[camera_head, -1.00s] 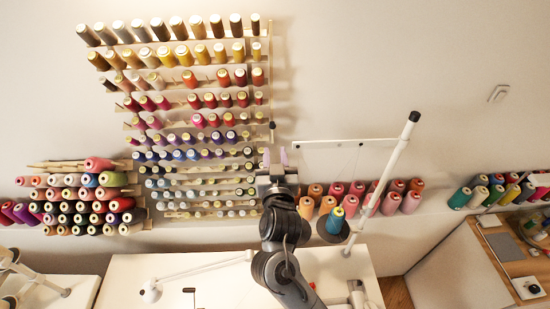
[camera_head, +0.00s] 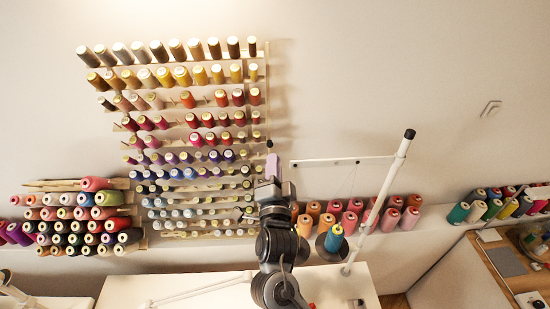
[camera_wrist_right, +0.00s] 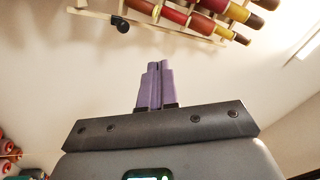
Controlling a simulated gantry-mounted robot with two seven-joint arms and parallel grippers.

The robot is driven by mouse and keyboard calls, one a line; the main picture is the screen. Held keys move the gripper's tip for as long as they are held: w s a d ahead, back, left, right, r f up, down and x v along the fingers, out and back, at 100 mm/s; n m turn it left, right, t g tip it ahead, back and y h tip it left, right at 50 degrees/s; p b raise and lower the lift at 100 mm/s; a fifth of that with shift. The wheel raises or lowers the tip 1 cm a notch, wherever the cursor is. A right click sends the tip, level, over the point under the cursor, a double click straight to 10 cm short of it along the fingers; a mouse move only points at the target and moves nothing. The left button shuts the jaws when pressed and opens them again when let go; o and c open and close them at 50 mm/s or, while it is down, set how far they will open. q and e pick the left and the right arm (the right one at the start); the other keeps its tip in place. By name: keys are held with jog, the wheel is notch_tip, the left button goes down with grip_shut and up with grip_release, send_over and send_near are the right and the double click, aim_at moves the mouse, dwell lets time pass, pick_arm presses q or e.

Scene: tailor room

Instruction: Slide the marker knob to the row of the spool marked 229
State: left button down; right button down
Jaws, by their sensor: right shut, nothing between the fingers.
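The thread rack (camera_head: 262,97) on the wall holds rows of coloured spools. A small dark knob (camera_head: 269,144), which looks like the marker knob, sits at the rack's right edge, around the middle rows. It also shows in the right wrist view as a black knob (camera_wrist_right: 122,27) on a pale rail. My right gripper (camera_head: 272,164) is just below the knob in the head view, its purple fingers shut together and empty. In the wrist view the fingers (camera_wrist_right: 156,68) point up, apart from the knob and to its right. Spool numbers are too small to read. My left gripper is not in view.
A white thread-stand pole (camera_head: 385,190) rises right of my right arm, its crossbar reaching left near the gripper. A blue cone (camera_head: 334,238) stands at its foot. Orange and pink spools (camera_head: 350,218) line the ledge behind.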

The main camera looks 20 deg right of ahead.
aim_at(270, 144)
jog(key=s+d+f+m+t+y+p, duration=0.2)
jog(key=s+d+f+m+p, duration=0.15)
jog(key=f+m, duration=0.6)
jog(key=a+p+x, duration=0.2)
jog(key=p+x, duration=0.2)
jog(key=x, duration=0.8)
jog(key=shift+w+n+g, duration=0.3)
jog(key=shift+n, duration=0.05)
jog(key=shift+a+f, duration=0.1)
jog(key=shift+a, duration=0.05)
